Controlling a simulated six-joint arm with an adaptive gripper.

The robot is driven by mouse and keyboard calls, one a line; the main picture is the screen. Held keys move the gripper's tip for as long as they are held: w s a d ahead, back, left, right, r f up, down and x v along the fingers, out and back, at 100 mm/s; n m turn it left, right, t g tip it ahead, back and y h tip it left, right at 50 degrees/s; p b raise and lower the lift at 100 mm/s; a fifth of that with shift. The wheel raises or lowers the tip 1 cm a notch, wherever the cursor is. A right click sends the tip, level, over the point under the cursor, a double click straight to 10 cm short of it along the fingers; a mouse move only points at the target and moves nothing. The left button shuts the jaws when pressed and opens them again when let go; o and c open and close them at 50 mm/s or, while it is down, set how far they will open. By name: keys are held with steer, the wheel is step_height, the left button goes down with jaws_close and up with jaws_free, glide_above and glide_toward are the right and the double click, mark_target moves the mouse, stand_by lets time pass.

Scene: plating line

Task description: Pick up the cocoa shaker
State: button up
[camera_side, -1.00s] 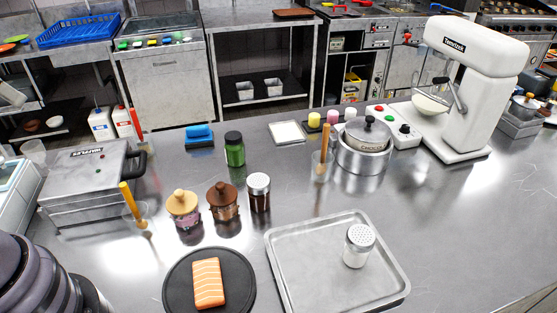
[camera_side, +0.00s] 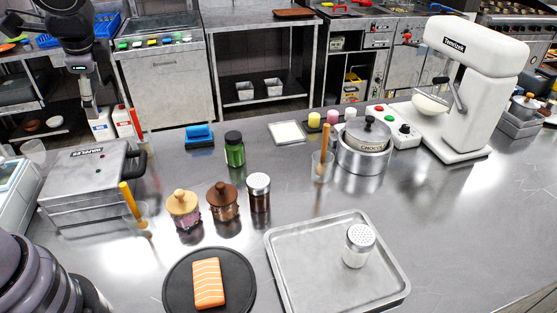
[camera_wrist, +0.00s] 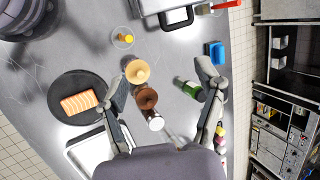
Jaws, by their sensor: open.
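The cocoa shaker (camera_side: 259,193) is a dark brown jar with a perforated metal lid. It stands upright on the steel counter, right of two lidded jars. My gripper (camera_wrist: 162,80) is open and empty. In the side view my gripper (camera_side: 91,110) hangs at the upper left, well apart from the shaker.
A jar with a brown lid (camera_side: 223,202) stands close beside the shaker, with a wooden-lidded jar (camera_side: 184,209) further left. A green jar (camera_side: 234,150) is behind. A tray (camera_side: 290,270) holds a white shaker (camera_side: 358,246). A dark plate (camera_side: 240,283) bears salmon (camera_side: 208,284).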

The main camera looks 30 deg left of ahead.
steer(key=w+d+f+m+t+y, duration=0.1)
steer(key=w+d+f+m+y, duration=0.25)
steer(key=w+f+m, duration=0.2)
steer(key=m+t+h, duration=0.2)
steer(key=m+t, duration=0.7)
steer(key=m, duration=0.7)
glide_toward(259, 191)
steer(key=f, duration=0.1)
steer(key=x, duration=0.7)
steer(key=shift+s+f, duration=0.2)
steer(key=shift+f, duration=0.1)
steer(key=x, duration=0.6)
steer(key=shift+w+a, duration=0.15)
steer(key=shift+w, duration=0.05)
steer(key=c, duration=0.9)
